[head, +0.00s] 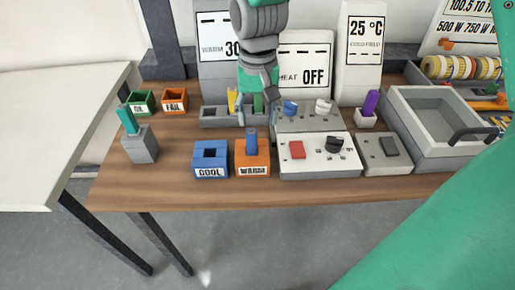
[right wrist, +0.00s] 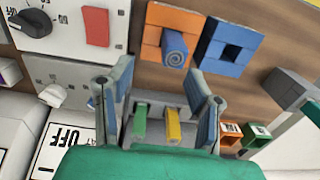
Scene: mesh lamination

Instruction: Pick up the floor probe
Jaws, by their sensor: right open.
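I cannot tell which coloured probe is the floor probe. A blue probe (head: 251,141) stands upright in the orange WARM block (head: 252,170). A teal probe (head: 127,119) stands tilted in a grey block (head: 144,150) at the left. A purple probe (head: 370,103) stands in a small pale holder at the right. Yellow (right wrist: 173,125) and green (right wrist: 140,122) pieces sit in a grey rack (right wrist: 160,99). My right gripper (head: 258,112) is above this rack and partly hides it. It is open and empty, its fingers apart in the right wrist view (right wrist: 161,78). My left gripper is out of view.
The blue COOL block (head: 210,172) has an empty square hole. Control boxes (head: 318,165) and a grey basin (head: 432,109) stand to the right. Small green (head: 143,101) and orange FAIL (head: 174,98) bins are at the back left. The wooden table's front strip is clear.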

